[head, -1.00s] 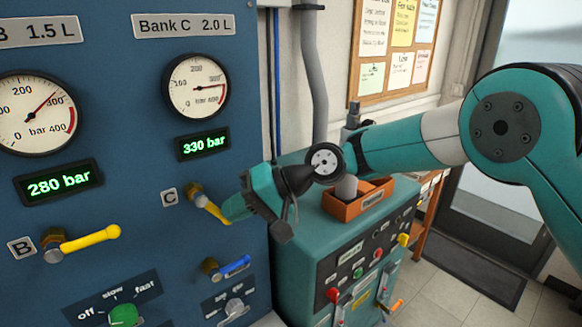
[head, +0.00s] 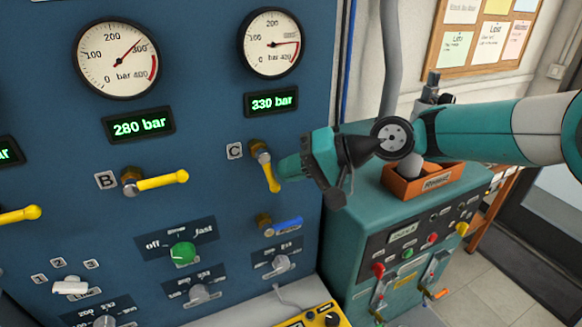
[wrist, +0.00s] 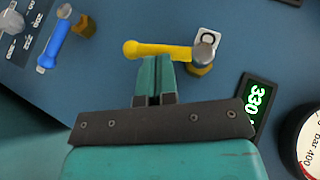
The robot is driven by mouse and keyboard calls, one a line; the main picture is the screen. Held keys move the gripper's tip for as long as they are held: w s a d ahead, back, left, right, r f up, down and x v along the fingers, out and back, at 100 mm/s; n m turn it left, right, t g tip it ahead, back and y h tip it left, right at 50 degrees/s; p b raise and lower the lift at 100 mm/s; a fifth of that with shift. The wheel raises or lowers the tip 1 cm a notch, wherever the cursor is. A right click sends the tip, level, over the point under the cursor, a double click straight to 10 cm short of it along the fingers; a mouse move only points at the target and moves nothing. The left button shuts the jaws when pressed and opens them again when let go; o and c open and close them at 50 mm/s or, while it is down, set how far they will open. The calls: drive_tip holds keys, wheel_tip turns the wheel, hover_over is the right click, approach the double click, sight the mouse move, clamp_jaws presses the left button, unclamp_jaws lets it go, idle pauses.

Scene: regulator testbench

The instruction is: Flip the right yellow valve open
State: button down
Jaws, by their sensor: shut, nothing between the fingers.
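The right yellow valve, marked C, has its lever (head: 268,172) hanging almost straight down from a brass fitting, its tip slightly right. It also shows in the wrist view (wrist: 165,50), lying across the picture above the fingertips. My gripper (head: 284,168) is shut and empty, with its fingertips against or very close to the right side of this lever; I cannot tell whether they touch. In the wrist view, the shut fingers (wrist: 154,68) end at the lever's near edge, between its tip and its pivot. The display above the valve (head: 271,101) reads 330 bar.
Yellow valve B (head: 160,182) points right, to the left of C. A blue lever (head: 285,225) sits just below C, also in the wrist view (wrist: 55,38). A green knob (head: 182,252) is lower left. A teal cabinet with an orange bin (head: 398,185) stands at the right.

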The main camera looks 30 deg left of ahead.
drive_tip(key=shift+d, duration=0.15)
drive_tip(key=d+f+b+v, duration=0.1)
drive_tip(key=b+v, duration=0.3)
drive_tip(key=v, duration=0.9)
drive_tip(key=shift+w+f, duration=0.4)
drive_tip(key=shift+f, duration=0.2)
drive_tip(key=shift+d, duration=0.15)
